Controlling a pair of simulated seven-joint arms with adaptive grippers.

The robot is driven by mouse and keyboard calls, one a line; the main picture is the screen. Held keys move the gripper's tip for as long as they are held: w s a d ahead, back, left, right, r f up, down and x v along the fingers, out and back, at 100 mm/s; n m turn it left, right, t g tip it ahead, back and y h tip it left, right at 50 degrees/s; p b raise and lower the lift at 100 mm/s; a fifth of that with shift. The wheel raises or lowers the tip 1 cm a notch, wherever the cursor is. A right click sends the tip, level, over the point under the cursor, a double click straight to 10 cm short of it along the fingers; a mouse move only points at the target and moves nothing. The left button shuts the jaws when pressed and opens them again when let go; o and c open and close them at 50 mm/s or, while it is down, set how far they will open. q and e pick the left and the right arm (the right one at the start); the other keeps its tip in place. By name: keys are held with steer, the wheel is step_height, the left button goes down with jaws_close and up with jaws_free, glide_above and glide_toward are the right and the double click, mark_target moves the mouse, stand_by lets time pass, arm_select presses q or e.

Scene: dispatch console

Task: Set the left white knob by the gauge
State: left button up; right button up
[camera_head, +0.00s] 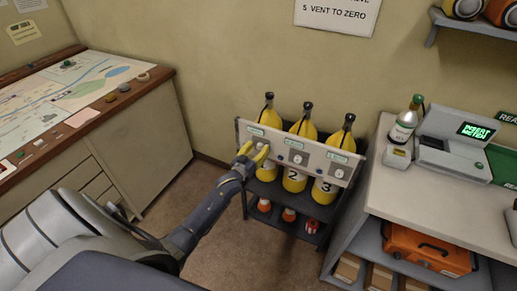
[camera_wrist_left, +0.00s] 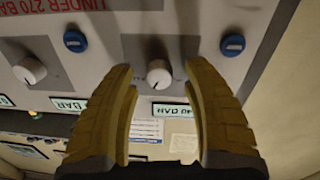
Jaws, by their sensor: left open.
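The left white knob (camera_wrist_left: 158,75) shows in the left wrist view between the yellow fingertips of my left gripper (camera_wrist_left: 160,67), with a visible gap on each side. In that view the panel appears upside down, and a small green-lit gauge (camera_wrist_left: 172,110) sits just below the knob; its reading is too small to make out. In the head view my left gripper (camera_head: 254,151) is open at the left end of the grey panel (camera_head: 316,155), and its fingers largely hide the left knob there. My right gripper is not in view.
The middle knob (camera_head: 298,160) and right knob (camera_head: 339,173) are on the same panel, in front of yellow bottles (camera_head: 302,128) on a dark rack. A counter (camera_head: 440,187) stands right and a map desk (camera_head: 75,95) left. Open floor lies between desk and rack.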

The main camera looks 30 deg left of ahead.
arm_select(q)
steer(key=shift+w, duration=0.15)
jaws_close()
stand_by(0.4)
